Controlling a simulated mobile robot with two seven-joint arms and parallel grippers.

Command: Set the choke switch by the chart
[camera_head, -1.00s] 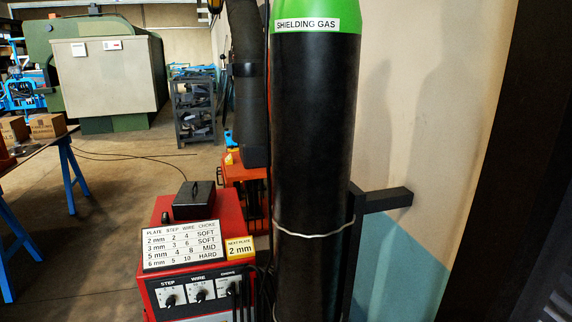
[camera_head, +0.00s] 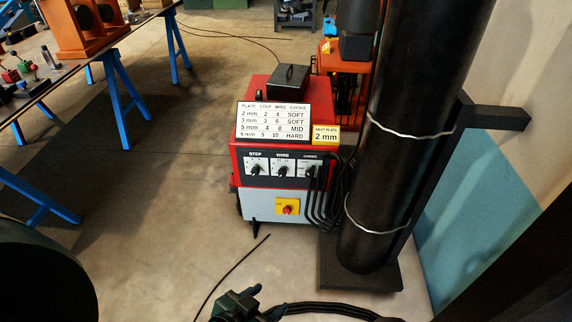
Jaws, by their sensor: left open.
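A red and grey welding machine (camera_head: 272,208) stands on the floor, with the choke switch (camera_head: 309,172) at the right of its front panel. The step knob (camera_head: 256,170) and wire knob (camera_head: 283,171) sit left of it. The switch's setting is too small to read. The chart (camera_head: 272,122) on top lists plate, step, wire and choke; its 2 mm row reads 2, 4, SOFT. My left gripper (camera_head: 264,302), dark and partly cut off, is open at the bottom edge, well below and apart from the panel. My right gripper is not in view.
A black gas cylinder (camera_head: 405,130) on a dark base (camera_head: 345,272) stands close right of the machine. Black cables (camera_head: 330,200) hang beside the choke switch. A table (camera_head: 30,105) on blue trestles is at left. Floor (camera_head: 170,220) left of the machine is clear.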

